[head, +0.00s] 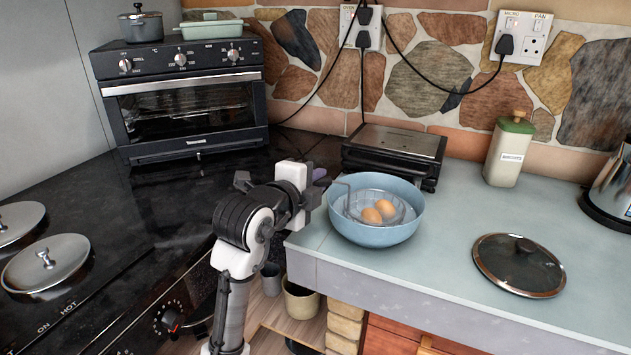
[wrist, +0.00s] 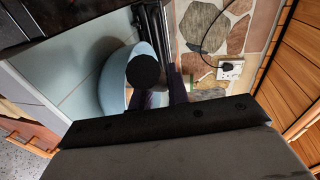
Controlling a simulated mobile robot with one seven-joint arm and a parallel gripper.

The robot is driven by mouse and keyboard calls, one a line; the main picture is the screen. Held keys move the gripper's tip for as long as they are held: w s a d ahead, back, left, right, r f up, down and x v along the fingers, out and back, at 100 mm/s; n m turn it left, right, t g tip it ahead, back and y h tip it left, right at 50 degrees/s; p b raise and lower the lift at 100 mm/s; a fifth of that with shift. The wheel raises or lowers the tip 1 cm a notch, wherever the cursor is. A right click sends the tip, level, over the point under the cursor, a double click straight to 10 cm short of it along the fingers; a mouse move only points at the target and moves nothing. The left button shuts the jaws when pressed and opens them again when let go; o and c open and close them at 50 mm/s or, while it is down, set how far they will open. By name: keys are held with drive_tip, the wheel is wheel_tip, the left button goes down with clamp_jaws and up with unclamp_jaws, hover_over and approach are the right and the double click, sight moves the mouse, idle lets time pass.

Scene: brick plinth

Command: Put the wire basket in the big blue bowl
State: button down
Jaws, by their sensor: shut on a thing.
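The wire basket (head: 349,207) is a thin metal mesh with two brown eggs (head: 377,212) in it. In the head view it appears within the rim of the big blue bowl (head: 377,237), on the grey-blue counter near its left end. I cannot tell if its base touches the bowl. My gripper (head: 323,181) is at the bowl's upper left, shut on the basket's handle, which reaches left over the rim. In the wrist view the bowl (wrist: 113,82) shows behind my purple fingers (wrist: 164,97); a dark round shape hides part of it, and I cannot make out the basket.
A black grill (head: 396,150) stands close behind the bowl. The dark hob (head: 130,225) is to the left. The counter between bowl and lid is clear.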

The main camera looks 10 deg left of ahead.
drive_tip(key=c, duration=1.8)
unclamp_jaws()
drive_tip(key=shift+f, duration=0.1)
drive_tip(key=o, duration=0.5)
drive_tip(key=shift+c, duration=0.2)
drive_tip(key=shift+r, duration=0.2)
drive_tip(key=shift+s+a, duration=0.15)
drive_tip(key=shift+s, duration=0.2)
drive_tip(key=b+v, duration=0.2)
drive_tip(key=v, duration=0.9)
drive_tip(key=shift+s, duration=0.15)
